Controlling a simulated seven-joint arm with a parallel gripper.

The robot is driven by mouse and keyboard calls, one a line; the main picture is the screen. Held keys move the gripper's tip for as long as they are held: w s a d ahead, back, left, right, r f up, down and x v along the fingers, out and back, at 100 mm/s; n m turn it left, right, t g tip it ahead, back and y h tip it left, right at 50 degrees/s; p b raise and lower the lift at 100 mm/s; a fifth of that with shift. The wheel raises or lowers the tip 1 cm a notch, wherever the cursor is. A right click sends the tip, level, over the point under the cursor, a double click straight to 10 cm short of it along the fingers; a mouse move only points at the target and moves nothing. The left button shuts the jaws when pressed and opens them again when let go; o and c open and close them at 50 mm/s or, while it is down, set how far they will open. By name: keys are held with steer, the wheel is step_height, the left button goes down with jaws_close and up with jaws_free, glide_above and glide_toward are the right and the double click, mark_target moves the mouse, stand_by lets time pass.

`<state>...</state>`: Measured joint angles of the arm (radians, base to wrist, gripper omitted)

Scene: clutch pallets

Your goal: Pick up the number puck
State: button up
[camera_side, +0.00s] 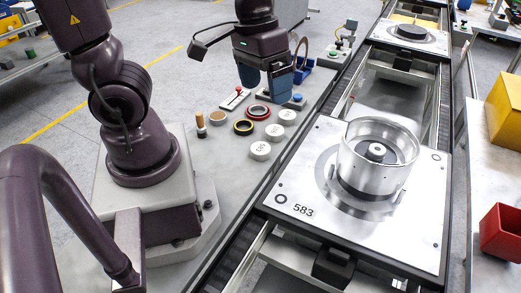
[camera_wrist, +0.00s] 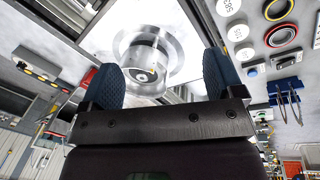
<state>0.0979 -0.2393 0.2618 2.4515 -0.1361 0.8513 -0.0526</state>
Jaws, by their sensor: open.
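White round pucks with dark markings lie in a slanting row on the grey table. My gripper (camera_side: 265,80) has blue fingers, open and empty, above the table behind the pucks. In the wrist view the fingers (camera_wrist: 162,78) stand wide apart, with no puck between them.
A metal pallet (camera_side: 290,190) marked 583 holds a silver clutch housing (camera_side: 358,154) on the conveyor. A red bin (camera_side: 503,232) stands at right.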

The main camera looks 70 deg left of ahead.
step_height(320, 180, down, 6)
steer(key=w+a+n+g, duration=0.1)
steer(key=a+n, duration=0.2)
steer(key=n, duration=0.1)
steer(key=n+y, duration=0.2)
steer(key=n, duration=1)
glide_toward(260, 147)
step_height(260, 147, down, 10)
steer(key=shift+a+r, duration=0.1)
steer(key=c, duration=1)
